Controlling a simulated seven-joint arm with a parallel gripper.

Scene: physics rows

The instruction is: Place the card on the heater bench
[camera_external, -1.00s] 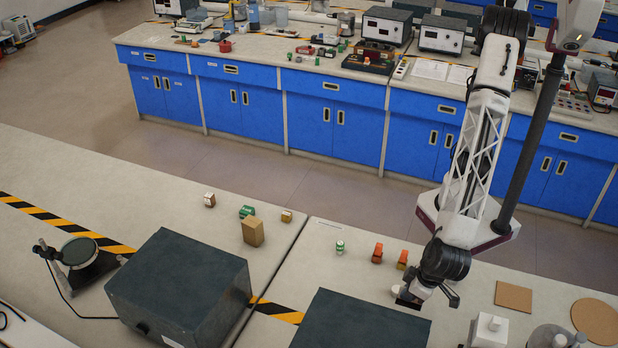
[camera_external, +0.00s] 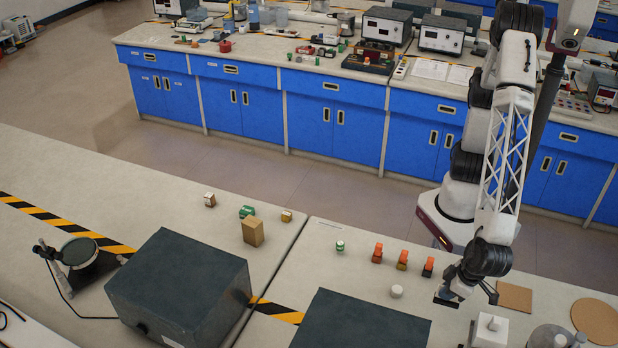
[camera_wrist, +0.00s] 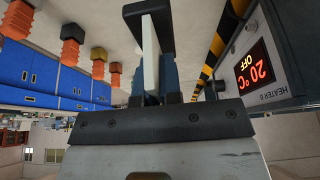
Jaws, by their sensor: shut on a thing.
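My gripper (camera_external: 448,298) is low over the right part of the near bench, beside a small white round piece. In the wrist view my gripper (camera_wrist: 152,50) is shut on a thin pale card (camera_wrist: 151,70), which stands edge-on between its two fingers. The card cannot be made out clearly in the external view. A grey unit marked HEATER B (camera_wrist: 262,70) is at the right of the wrist view, its red display reading 20 °C and OFF. A dark grey box (camera_external: 360,322) stands left of my gripper in the external view; I cannot tell whether it is that unit.
The white round piece (camera_external: 397,291) lies left of my gripper. Several orange-topped pieces, one here (camera_external: 428,266), stand behind it. A brown square (camera_external: 514,296) and a white block (camera_external: 489,330) are to the right. Another dark box (camera_external: 180,285) stands farther left.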

